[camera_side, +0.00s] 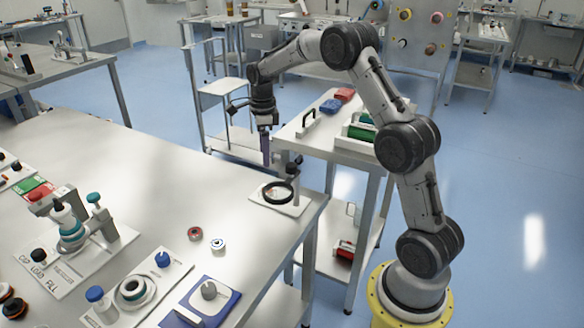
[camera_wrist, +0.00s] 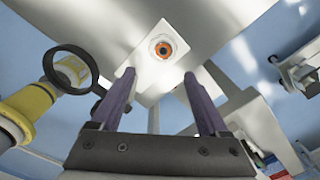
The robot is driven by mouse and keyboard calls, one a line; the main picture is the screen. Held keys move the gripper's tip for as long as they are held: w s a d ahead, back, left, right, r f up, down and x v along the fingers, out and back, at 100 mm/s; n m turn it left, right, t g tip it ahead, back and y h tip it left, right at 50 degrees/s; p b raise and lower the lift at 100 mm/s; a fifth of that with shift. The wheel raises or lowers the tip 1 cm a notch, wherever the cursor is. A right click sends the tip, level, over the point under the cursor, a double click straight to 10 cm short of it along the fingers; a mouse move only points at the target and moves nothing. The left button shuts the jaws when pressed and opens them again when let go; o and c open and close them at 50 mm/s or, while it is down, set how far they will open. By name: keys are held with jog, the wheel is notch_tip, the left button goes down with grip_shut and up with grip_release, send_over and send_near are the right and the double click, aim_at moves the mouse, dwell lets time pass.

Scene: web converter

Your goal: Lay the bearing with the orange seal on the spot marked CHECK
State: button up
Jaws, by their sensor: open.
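The bearing with the orange seal (camera_wrist: 162,48) shows in the wrist view, lying on a pale square plate (camera_wrist: 143,68). It appears beyond my fingertips, with a gap between. My gripper (camera_wrist: 158,74) is open and empty, its two purple fingers apart. In the side view my gripper (camera_side: 266,163) points down above the far right corner of the bench, over a white plate (camera_side: 297,210) with a black magnifier ring (camera_side: 278,192). I cannot make out the orange seal there. No CHECK lettering is legible in either view.
The magnifier also shows left in the wrist view (camera_wrist: 70,70). Red-sealed (camera_side: 195,233) and teal-sealed (camera_side: 218,245) rings lie on the bench (camera_side: 160,180). Fixtures (camera_side: 80,245) crowd its near left. The bench middle is clear.

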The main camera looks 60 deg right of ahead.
jog(key=s+a+r+n+t, duration=0.2)
jog(key=s+a+r+n, duration=0.9)
jog(key=r+n, duration=0.15)
jog(key=s+a+n+t, duration=0.1)
jog(key=s+a+n, duration=0.3)
jog(key=s+n, duration=0.4)
jog(key=s+a+n+t, duration=0.2)
jog(key=s+a+n, duration=0.2)
jog(key=s+n, duration=0.3)
jog(key=s+f, duration=0.1)
jog(key=s, duration=0.2)
jog(key=shift+s+n, duration=0.35)
jog(key=shift+s, duration=0.05)
